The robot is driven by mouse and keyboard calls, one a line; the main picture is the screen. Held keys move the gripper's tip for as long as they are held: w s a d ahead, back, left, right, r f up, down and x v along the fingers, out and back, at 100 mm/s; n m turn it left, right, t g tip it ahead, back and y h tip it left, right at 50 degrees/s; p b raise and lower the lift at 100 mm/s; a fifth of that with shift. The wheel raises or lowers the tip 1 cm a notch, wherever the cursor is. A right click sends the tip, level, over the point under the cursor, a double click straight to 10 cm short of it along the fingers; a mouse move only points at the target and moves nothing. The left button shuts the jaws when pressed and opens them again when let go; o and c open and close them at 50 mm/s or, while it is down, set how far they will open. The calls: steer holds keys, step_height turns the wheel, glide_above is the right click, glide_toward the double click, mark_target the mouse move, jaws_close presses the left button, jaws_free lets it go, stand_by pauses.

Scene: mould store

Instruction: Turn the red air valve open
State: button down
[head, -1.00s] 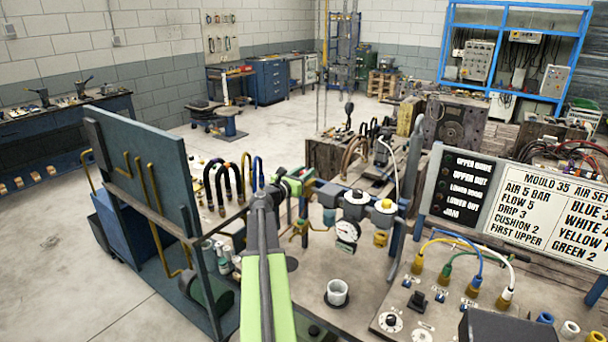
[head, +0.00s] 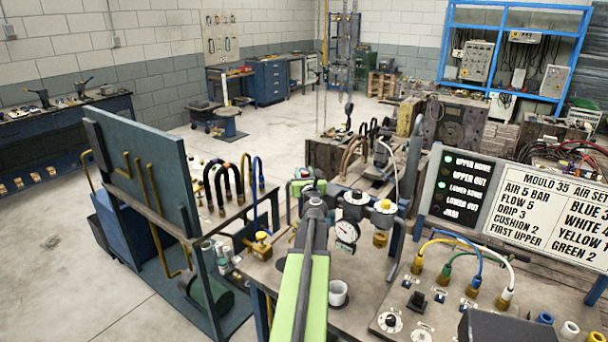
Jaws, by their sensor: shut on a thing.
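My gripper (head: 306,186) is at the left end of the row of air fittings on the bench, with my green arm reaching to it from the front. It is shut on the red air valve, which the gripper and wrist almost wholly hide, so I cannot read the handle's angle. Just right of it are the round pressure gauge (head: 347,232) and a white-topped regulator (head: 356,204). The gauge needle is too small to read. On the lamp panel (head: 459,187), green lamps are lit beside UPPER HOME and LOWER HOME.
A yellow-topped regulator (head: 382,212) and upright pipes stand further right. Coloured hoses (head: 455,240) rise from the front-right plate. A brass fitting (head: 262,240) lies left.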

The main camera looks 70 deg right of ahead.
steer(key=shift+w+n+t, duration=0.1)
steer(key=shift+n+t, duration=0.2)
steer(key=shift+t, duration=0.1)
steer(key=c, duration=1)
jaws_free()
steer(key=shift+w+d+f, duration=0.1)
steer(key=shift+c, duration=0.2)
